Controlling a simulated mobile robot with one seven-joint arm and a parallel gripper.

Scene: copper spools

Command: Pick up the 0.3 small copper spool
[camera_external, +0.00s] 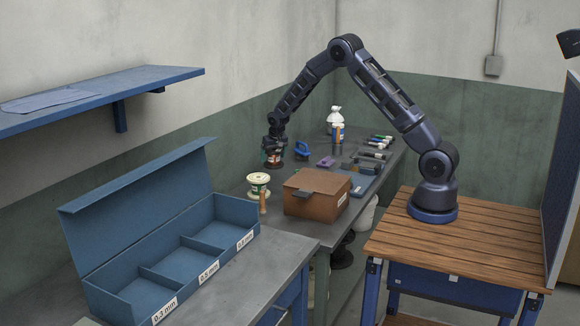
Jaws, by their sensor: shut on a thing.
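My gripper (274,150) points down over the back workbench and is shut on a small copper-brown spool (273,161). The fingers cover part of this spool, and its size marking is too small to read. I cannot tell if it touches the bench. A cream spool with a green label (258,186) stands on the bench in front of it, apart from my gripper.
A blue open-lidded box (222,246) has three compartments, labelled 0.3 mm at the near end. A brown carton (305,202) stands right of the cream spool. A blue tape dispenser (302,149), white bottle (334,118) and several tools lie behind. A blue shelf (150,78) overhangs the left.

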